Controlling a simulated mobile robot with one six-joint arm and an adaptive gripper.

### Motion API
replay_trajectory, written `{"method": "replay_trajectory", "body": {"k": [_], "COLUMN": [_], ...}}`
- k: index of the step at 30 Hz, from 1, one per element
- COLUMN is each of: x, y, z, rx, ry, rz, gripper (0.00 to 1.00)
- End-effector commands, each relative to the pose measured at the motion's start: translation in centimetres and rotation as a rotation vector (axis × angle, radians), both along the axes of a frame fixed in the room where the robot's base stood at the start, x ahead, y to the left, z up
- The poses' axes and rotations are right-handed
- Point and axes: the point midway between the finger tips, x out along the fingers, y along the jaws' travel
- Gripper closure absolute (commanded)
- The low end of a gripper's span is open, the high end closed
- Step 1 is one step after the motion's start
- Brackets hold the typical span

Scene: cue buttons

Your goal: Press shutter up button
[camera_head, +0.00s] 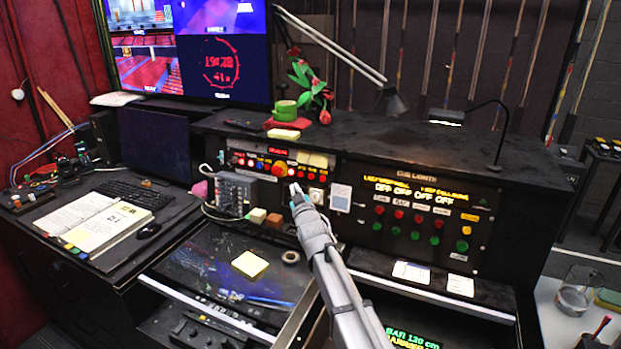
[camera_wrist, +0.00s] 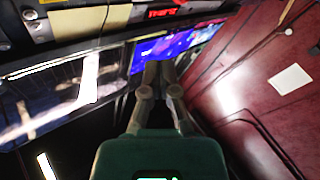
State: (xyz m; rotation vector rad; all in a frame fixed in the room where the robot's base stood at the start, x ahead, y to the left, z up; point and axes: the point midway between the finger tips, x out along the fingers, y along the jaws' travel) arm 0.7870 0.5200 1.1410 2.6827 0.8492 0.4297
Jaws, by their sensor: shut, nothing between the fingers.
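The control desk has a left button panel (camera_head: 275,165) with a red display and several red, yellow and white buttons. A right panel (camera_head: 425,210) marked for cue lights has rows of red and green buttons. I cannot read which button is shutter up. My gripper (camera_head: 297,190) is shut and empty, in front of the left panel's lower right part, and hides some of it. I cannot tell whether it touches the panel. In the wrist view the closed fingers (camera_wrist: 160,68) point toward a lit screen (camera_wrist: 175,45), with a red display (camera_wrist: 165,12) above.
A grey box with cables (camera_head: 235,193) stands left of my gripper. A yellow note pad (camera_head: 250,264) and tape roll (camera_head: 291,257) lie on the desk below. An open book (camera_head: 95,228) lies at left.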

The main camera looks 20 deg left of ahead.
Motion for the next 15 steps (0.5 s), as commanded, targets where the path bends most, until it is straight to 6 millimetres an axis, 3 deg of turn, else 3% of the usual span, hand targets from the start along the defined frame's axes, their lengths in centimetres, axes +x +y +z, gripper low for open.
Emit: {"method": "replay_trajectory", "body": {"k": [15], "x": [1.2], "y": [-0.1], "z": [-0.3], "rx": [-0.001], "ry": [0.001], "rz": [-0.002], "gripper": [1.0]}}
